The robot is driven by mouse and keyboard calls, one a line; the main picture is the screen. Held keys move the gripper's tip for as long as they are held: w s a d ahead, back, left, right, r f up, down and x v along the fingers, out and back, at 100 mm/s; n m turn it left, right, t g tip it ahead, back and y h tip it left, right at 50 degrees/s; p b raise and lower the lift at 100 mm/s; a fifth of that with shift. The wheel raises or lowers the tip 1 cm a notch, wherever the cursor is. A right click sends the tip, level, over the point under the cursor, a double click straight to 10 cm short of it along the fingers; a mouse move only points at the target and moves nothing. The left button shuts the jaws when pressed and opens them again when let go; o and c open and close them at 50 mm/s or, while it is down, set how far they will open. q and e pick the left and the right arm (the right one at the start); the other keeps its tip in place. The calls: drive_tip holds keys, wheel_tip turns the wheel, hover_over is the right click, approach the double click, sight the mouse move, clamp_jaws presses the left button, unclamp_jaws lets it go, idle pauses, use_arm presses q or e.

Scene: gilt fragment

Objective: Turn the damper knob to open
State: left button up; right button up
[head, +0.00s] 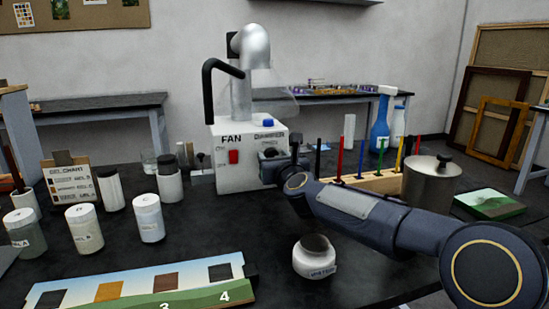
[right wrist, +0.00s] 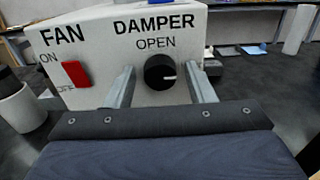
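The damper knob (right wrist: 158,73) is a round black dial on the white fan box (head: 230,165), below the words DAMPER and OPEN in the right wrist view. Its white pointer mark points right, while OPEN is printed above it. My right gripper (right wrist: 161,69) is open, with one finger on each side of the knob and visible gaps between the fingers and the dial. In the head view my right gripper (head: 283,155) is at the front of the box and largely covers the knob area. My left gripper is out of view.
A red fan switch (right wrist: 76,73) is left of the knob. A small white jar (head: 315,260) stands below my right arm. A wooden rack (head: 375,184) with colored sticks and a metal canister (head: 430,187) stand right. Several lidded jars, including one white jar (head: 149,218), stand left.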

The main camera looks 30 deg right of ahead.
drive_tip(key=c, duration=0.8)
drive_tip(key=shift+n, duration=0.5)
drive_tip(key=n, duration=1.1)
drive_tip(key=n+p, duration=0.1)
drive_tip(key=n, duration=0.4)
drive_tip(key=shift+a+f+n, duration=0.2)
drive_tip(key=shift+f+n, duration=0.05)
drive_tip(key=shift+n, duration=0.45)
drive_tip(key=o, duration=1)
drive_tip(key=shift+c, duration=0.2)
